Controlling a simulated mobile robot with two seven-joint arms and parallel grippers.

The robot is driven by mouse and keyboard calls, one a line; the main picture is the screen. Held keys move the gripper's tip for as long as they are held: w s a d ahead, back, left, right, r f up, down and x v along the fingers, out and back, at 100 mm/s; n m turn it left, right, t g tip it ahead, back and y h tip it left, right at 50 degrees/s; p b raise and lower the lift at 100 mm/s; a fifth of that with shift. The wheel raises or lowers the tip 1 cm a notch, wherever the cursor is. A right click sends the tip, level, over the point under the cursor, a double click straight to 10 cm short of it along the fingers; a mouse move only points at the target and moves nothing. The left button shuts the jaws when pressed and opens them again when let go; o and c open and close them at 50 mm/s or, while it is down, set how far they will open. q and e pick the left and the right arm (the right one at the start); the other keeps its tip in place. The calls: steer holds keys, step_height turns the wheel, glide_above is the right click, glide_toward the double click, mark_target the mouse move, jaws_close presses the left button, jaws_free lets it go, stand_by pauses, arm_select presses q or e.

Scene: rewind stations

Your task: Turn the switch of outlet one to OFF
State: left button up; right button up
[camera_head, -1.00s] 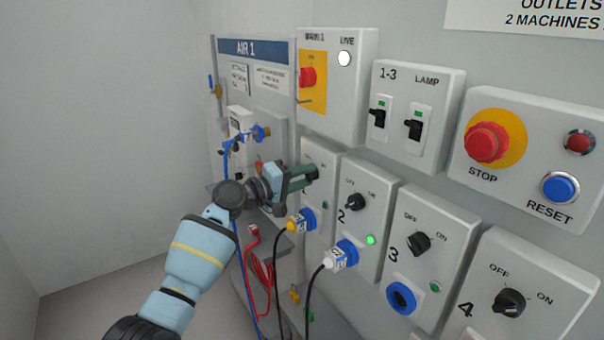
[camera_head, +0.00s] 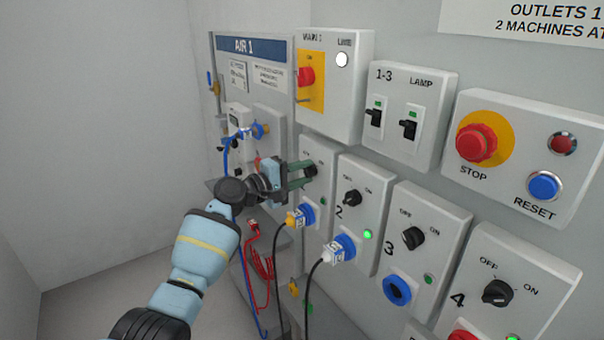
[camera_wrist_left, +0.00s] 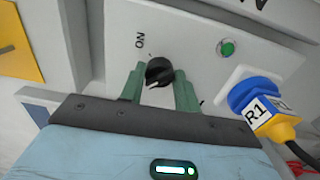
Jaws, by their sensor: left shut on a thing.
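The switch of outlet one is a black round knob (camera_head: 311,171) on a light grey box (camera_head: 326,158), at the left end of the outlet row. My left gripper (camera_head: 306,174) has its two green fingers on either side of this knob. In the left wrist view the knob (camera_wrist_left: 159,71) sits between the fingertips of my left gripper (camera_wrist_left: 160,80), and its white mark faces the gripper body. The label ON shows beside it; the OFF label is not readable there. The green lamp (camera_wrist_left: 226,48) of outlet one looks dim. My right gripper is not in view.
A blue and yellow plug (camera_head: 301,217) marked R1 sits in outlet one, close to the fingers. Outlet two (camera_head: 352,212) has a white and blue plug and a bright green lamp. Cables hang below. Free room lies left of the arm.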

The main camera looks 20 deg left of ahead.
arm_select(q)
steer(key=o, duration=1)
steer(key=shift+s+a, duration=0.1)
steer(key=shift+v, duration=3.8)
